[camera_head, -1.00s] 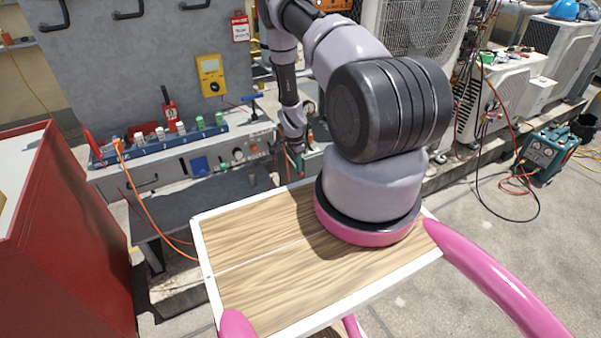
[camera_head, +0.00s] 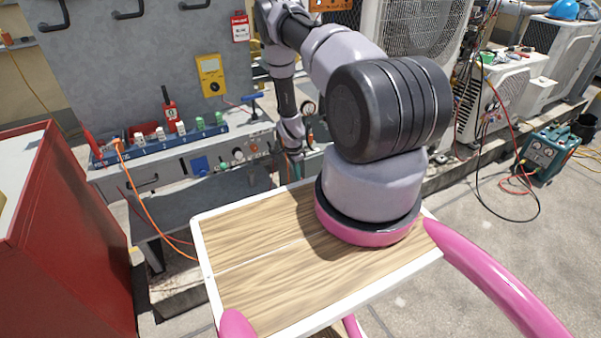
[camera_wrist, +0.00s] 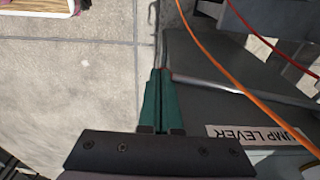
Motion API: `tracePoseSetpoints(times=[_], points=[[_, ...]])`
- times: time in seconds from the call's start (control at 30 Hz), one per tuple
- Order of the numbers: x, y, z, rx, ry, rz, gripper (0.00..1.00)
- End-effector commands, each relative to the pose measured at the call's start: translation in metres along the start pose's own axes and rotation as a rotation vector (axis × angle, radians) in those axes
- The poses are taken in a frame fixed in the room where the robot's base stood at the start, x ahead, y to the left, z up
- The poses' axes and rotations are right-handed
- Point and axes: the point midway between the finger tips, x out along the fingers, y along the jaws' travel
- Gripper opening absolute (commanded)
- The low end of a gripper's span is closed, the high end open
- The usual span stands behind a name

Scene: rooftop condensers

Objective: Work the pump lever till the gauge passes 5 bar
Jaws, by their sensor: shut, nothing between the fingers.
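In the head view my gripper (camera_head: 296,165) is small at the bench's front right. A round gauge (camera_head: 308,108) shows just right of my arm; its reading is too small to make out.
The grey bench (camera_head: 130,185) carries a blue strip of switches (camera_head: 160,142), and a yellow meter (camera_head: 211,76) hangs on the panel behind. An orange cable (camera_wrist: 225,68) crosses above the lever in the wrist view. A red cabinet (camera_head: 75,235) stands at the left.

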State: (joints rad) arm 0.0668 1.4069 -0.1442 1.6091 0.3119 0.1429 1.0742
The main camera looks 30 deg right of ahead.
Motion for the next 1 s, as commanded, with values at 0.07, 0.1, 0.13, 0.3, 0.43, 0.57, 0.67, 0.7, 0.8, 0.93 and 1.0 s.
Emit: tracePoseSetpoints(times=[0.07,0.1,0.13,0.3,0.43,0.57,0.67,0.7,0.8,0.93,1.0], points=[[-0.005,0.000,0.013,-0.004,-0.001,0.000,0.00],[-0.008,0.000,0.017,-0.004,-0.001,0.000,0.00],[-0.009,0.000,0.020,-0.004,-0.001,0.000,0.00],[-0.010,0.000,0.023,-0.001,-0.001,0.000,0.00],[-0.010,0.000,0.023,-0.001,-0.001,-0.001,0.00],[-0.018,-0.001,0.023,-0.001,-0.001,-0.002,0.00],[-0.033,-0.002,0.023,-0.001,0.000,-0.003,0.00],[-0.041,-0.002,0.023,-0.001,0.000,-0.004,0.00],[-0.062,-0.001,0.023,-0.001,-0.001,-0.003,0.00],[-0.088,-0.001,0.023,-0.001,0.000,-0.003,0.00],[-0.099,-0.001,0.022,-0.001,0.000,-0.003,0.00]])
